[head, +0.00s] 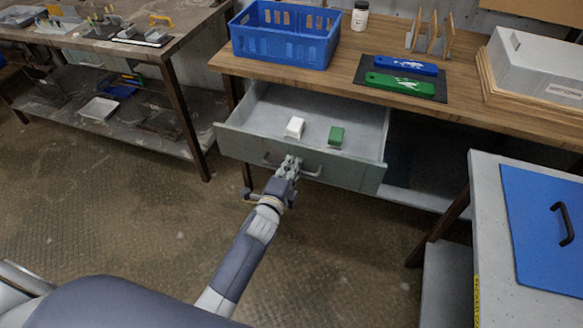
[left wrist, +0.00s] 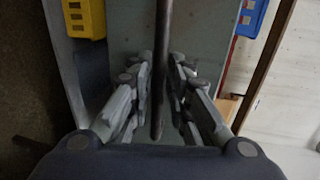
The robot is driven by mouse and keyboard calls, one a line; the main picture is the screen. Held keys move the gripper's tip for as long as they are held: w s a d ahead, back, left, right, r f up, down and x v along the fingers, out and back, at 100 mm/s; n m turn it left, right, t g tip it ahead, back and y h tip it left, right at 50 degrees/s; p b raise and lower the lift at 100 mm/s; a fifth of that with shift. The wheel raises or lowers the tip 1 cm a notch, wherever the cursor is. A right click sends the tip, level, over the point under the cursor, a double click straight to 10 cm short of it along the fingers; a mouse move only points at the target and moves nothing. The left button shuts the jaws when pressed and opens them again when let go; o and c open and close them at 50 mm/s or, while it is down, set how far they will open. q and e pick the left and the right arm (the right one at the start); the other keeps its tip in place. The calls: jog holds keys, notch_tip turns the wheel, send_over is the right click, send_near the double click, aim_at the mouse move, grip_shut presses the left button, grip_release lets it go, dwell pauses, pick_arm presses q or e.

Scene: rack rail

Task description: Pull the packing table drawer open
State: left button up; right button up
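The packing table drawer (head: 235,144) is pulled out from under the wooden tabletop, and its grey inside shows. Its bar handle (head: 312,174) runs across the front panel. My left gripper (head: 291,165) is at the middle of this handle. In the left wrist view the handle (left wrist: 162,40) is a dark bar passing between the fingers of my left gripper (left wrist: 161,75), which are drawn in close on both sides of it. My right gripper is in neither view.
A white block (head: 295,127) and a green block (head: 337,137) lie in the drawer. A blue crate (head: 285,45) stands on the tabletop above. A grey side table with a blue panel (head: 535,225) is at the right. Floor in front of the drawer is clear.

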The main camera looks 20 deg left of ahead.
pick_arm(q)
jog(key=shift+s, duration=0.1)
jog(key=shift+s, duration=0.25)
jog(key=v, duration=1.1)
jog(key=shift+s, duration=0.15)
